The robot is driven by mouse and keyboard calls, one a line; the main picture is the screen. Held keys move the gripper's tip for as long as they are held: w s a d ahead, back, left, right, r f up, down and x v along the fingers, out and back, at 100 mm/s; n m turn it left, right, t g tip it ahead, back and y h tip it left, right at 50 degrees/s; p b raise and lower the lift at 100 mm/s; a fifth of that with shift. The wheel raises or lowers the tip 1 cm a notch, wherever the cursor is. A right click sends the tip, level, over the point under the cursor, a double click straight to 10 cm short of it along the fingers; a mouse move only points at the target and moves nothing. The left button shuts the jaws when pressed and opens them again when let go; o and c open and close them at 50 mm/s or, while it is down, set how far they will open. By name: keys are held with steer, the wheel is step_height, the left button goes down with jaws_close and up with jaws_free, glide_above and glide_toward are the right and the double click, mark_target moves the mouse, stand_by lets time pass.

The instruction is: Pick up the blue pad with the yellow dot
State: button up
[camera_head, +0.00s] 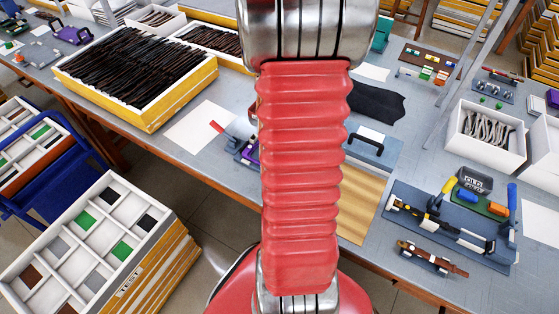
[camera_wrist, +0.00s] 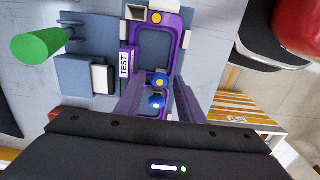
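In the wrist view my gripper (camera_wrist: 158,92) is open, with its two purple-grey fingers apart. A small blue piece with a yellow dot (camera_wrist: 159,81) shows between the fingers, at the near end of a purple frame (camera_wrist: 182,43). I cannot tell whether the fingers touch it. Just below it is a blue piece with a bright whitish dot (camera_wrist: 156,100). Another yellow dot (camera_wrist: 156,18) sits at the far end of the purple frame. In the head view the red arm hides my gripper, and only a bit of purple (camera_head: 252,152) shows beside it.
A block marked TEST (camera_wrist: 125,62) and a green cylinder (camera_wrist: 40,45) lie left of the frame in the wrist view. In the head view, a blue-grey fixture (camera_head: 450,240) and a white bin (camera_head: 487,135) stand at right; a yellow-sided tray (camera_head: 175,98) stands at left.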

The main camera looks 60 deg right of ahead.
jaws_close()
steer(key=shift+r, duration=0.1)
step_height(320, 180, up, 10)
stand_by(0.8)
steer(key=shift+f, duration=0.25)
stand_by(0.3)
steer(key=shift+f, duration=3.9)
steer(key=shift+f, duration=1.2)
steer(key=shift+o, duration=1.3)
jaws_free()
